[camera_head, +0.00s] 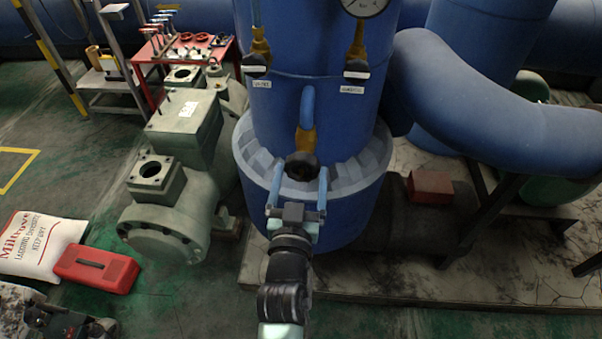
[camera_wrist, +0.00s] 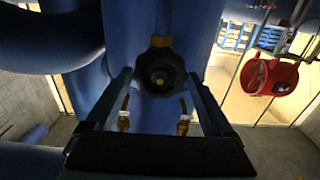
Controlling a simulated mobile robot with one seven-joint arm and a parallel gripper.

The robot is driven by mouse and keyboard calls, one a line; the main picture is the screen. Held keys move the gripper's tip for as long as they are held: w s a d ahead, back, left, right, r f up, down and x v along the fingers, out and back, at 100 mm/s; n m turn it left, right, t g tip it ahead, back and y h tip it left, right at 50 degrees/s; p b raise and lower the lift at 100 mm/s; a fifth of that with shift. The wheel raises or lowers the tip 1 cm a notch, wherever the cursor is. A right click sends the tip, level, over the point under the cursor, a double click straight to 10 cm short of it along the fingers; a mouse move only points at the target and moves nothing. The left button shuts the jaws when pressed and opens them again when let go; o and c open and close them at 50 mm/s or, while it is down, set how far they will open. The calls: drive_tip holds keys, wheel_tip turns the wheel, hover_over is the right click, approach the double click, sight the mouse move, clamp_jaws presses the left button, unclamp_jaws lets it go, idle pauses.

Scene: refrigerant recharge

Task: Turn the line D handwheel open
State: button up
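A black handwheel (camera_head: 302,165) on a brass valve (camera_head: 305,139) stands out from the front of the blue tank (camera_head: 314,100), below a short blue pipe. I see no readable line D label on it. My gripper (camera_head: 300,174) is open, with one blue finger on each side of this handwheel. In the wrist view the handwheel (camera_wrist: 160,72) faces the camera between the spread fingertips. A narrow gap seems to show on each side; I cannot tell whether the fingers touch the rim. The gripper holds nothing else.
Two more black-knobbed brass valves, left (camera_head: 257,62) and right (camera_head: 356,66), sit higher on the tank with small white labels. A gauge (camera_head: 364,4) is above. A grey-green compressor (camera_head: 170,190) stands left, a thick blue pipe (camera_head: 490,100) right. A red case (camera_head: 96,268) lies on the floor.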

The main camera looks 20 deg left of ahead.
drive_tip(key=c, duration=0.6)
drive_tip(key=n+p, duration=0.1)
drive_tip(key=n, duration=0.2)
drive_tip(key=shift+f+n, duration=0.15)
drive_tip(key=shift+n, duration=0.75)
drive_tip(key=n+p, duration=0.1)
drive_tip(key=n, duration=0.3)
drive_tip(key=shift+n, duration=0.3)
drive_tip(key=n, duration=0.4)
drive_tip(key=shift+n+p, duration=0.35)
drive_tip(key=shift+n, duration=0.05)
drive_tip(key=shift+s, duration=0.1)
